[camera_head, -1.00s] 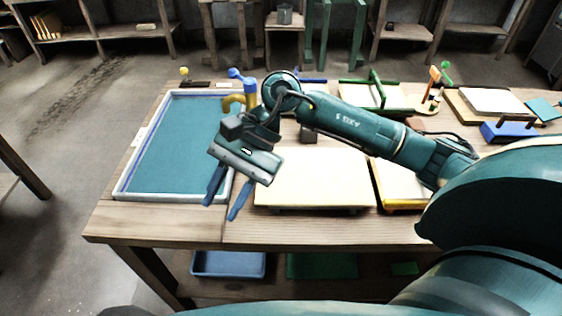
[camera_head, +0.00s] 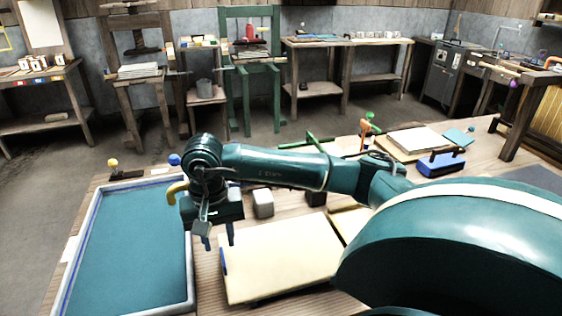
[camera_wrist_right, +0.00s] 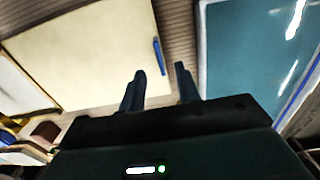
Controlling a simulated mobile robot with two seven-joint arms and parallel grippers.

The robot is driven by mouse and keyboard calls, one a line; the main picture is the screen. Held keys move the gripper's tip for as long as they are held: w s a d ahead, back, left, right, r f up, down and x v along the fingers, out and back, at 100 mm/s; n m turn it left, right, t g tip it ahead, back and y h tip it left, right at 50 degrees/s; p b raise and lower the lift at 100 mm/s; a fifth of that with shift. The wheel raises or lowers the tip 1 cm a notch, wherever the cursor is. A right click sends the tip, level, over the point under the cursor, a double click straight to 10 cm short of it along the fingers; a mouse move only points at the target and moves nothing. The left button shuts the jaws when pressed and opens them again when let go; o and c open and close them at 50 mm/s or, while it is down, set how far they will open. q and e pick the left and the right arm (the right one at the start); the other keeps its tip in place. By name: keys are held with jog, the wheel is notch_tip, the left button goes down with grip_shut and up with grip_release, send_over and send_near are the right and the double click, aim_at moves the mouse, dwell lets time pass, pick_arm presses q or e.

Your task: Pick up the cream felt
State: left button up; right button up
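A flat cream sheet (camera_head: 280,260), which looks like the cream felt, lies on the bench in front of my right arm. It also shows at the upper left of the wrist view (camera_wrist_right: 85,50), with a small blue piece at its edge. My right gripper (camera_head: 218,243) points down at the left edge of the sheet, near the gap between it and the blue-green tray. Its two dark blue fingers are apart with nothing between them, also in the wrist view (camera_wrist_right: 159,72). My left gripper is out of view.
The blue-green tray (camera_head: 188,285) with a pale rim stands at the left. A grey block (camera_head: 263,203) and a dark block sit behind the sheet. A blue block (camera_head: 441,163) and pale boards (camera_head: 409,141) lie at the back right. My right arm hides part of the bench.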

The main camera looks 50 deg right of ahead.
aim_at(223, 256)
jog(key=shift+w+d+f+p, duration=0.1)
jog(key=shift+f+p, duration=0.1)
jog(key=shift+f, duration=1.15)
jog(key=shift+d+f+p, duration=0.1)
jog(key=shift+f+p, duration=0.1)
jog(key=shift+f, duration=1.15)
jog(key=shift+c, duration=0.4)
grip_shut()
